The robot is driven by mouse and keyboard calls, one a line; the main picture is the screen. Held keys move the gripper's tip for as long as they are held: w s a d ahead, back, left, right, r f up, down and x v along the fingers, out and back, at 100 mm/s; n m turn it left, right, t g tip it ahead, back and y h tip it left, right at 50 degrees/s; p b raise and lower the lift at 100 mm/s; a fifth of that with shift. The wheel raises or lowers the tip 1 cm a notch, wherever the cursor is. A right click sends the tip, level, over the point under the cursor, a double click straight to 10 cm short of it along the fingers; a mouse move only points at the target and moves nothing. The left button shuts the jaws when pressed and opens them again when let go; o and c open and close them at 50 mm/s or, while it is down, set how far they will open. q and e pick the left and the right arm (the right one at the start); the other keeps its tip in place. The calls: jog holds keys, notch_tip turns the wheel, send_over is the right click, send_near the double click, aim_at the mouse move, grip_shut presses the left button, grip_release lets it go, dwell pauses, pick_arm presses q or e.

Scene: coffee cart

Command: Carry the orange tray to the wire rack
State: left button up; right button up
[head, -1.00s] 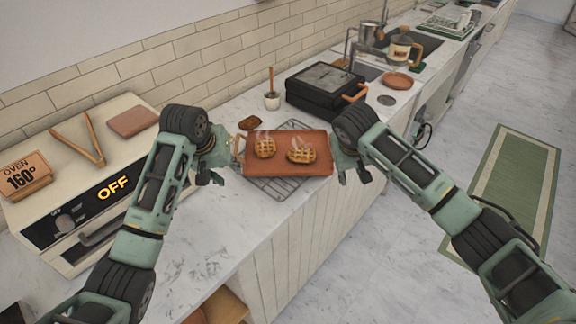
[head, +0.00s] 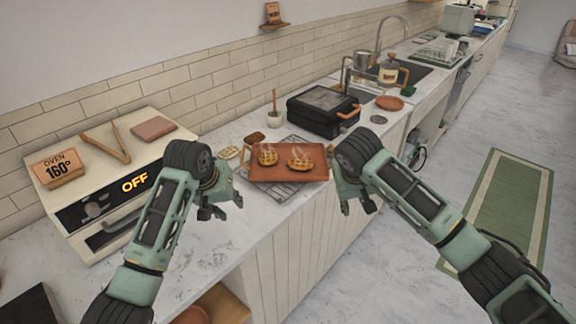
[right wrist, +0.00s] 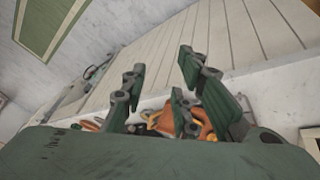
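The orange tray (head: 287,176) lies on the wire rack (head: 279,191) on the counter, with two steaming waffles (head: 267,155) (head: 301,160) on it. Part of the rack shows in front of and behind the tray. My left gripper (head: 221,205) is open and empty, to the left of the tray and apart from it. My right gripper (head: 354,201) is open, to the right of the tray and apart from it, over the counter's front edge. In the right wrist view its fingers (right wrist: 190,85) are spread, with orange shapes behind them that I cannot identify.
The oven (head: 100,205) with its OFF display stands at the left, tongs (head: 108,147) on top. A black grill (head: 322,110) stands behind the tray at the right. A small brown dish (head: 254,138) and a utensil pot (head: 274,118) are behind.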

jog(key=v, duration=0.8)
jog(key=shift+w+r, duration=0.15)
jog(key=shift+r, duration=0.15)
jog(key=shift+a, duration=0.1)
